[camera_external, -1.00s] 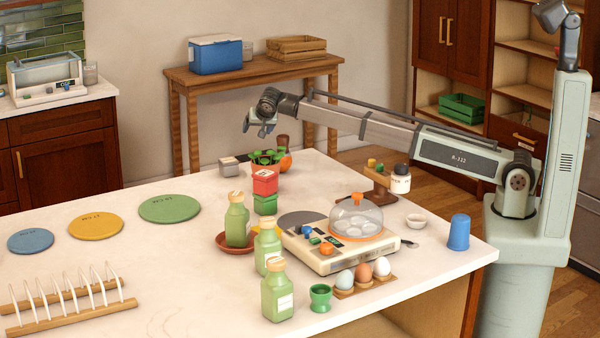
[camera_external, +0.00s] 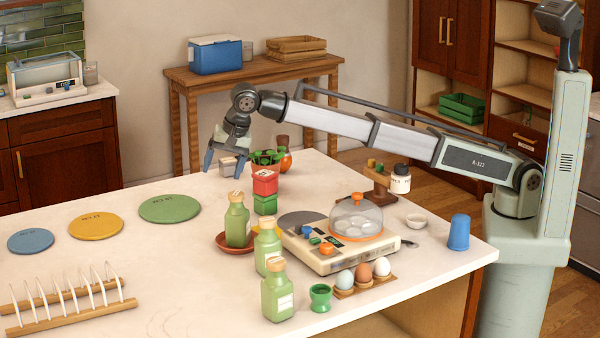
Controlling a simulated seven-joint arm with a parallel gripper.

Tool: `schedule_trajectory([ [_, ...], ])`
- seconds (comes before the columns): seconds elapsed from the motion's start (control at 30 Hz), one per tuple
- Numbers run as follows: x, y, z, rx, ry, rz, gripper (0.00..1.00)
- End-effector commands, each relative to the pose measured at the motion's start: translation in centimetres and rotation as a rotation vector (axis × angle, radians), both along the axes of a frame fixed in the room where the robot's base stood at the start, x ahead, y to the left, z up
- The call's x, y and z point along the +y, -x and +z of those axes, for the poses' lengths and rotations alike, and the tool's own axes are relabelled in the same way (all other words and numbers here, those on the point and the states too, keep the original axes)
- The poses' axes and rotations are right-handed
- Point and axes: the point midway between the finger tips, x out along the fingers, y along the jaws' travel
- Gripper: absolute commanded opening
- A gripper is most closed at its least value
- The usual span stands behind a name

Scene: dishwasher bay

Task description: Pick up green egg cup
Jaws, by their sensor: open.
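The green egg cup (camera_external: 320,297) stands upright and looks empty near the front edge of the white counter. It is between a green bottle (camera_external: 277,292) on its left and a wooden holder with eggs (camera_external: 365,286) on its right. My gripper (camera_external: 221,162) is open and empty, pointing down over the far side of the counter. It is well behind and to the left of the egg cup, beyond the bottles and the red and green boxes.
An egg cooker (camera_external: 341,240) with a clear dome stands behind the egg cup. More green bottles (camera_external: 238,220) stand to the left. A red box (camera_external: 265,181) and a potted plant are near my gripper. Flat plates (camera_external: 170,208) and a toast rack (camera_external: 68,304) lie left. A blue cup (camera_external: 459,232) stands right.

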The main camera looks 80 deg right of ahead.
Motion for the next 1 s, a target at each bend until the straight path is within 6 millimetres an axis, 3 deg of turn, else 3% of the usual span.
schedule_trajectory([
  [0.03,3.0,1.6,0.7,0.018,-0.019,0.014,0.80],
  [0.2,11.3,7.3,2.9,0.087,-0.079,0.043,0.80],
  [0.4,20.6,15.8,5.7,0.184,-0.132,0.084,0.80],
  [0.5,24.1,19.9,7.0,0.229,-0.148,0.102,0.80],
  [0.67,28.4,25.7,8.5,0.293,-0.161,0.126,0.80],
  [0.77,30.4,29.1,8.3,0.331,-0.160,0.130,0.80],
  [0.83,31.2,31.5,6.4,0.360,-0.154,0.113,0.80],
  [1.0,30.9,32.6,1.8,0.381,-0.140,0.052,0.80],
])
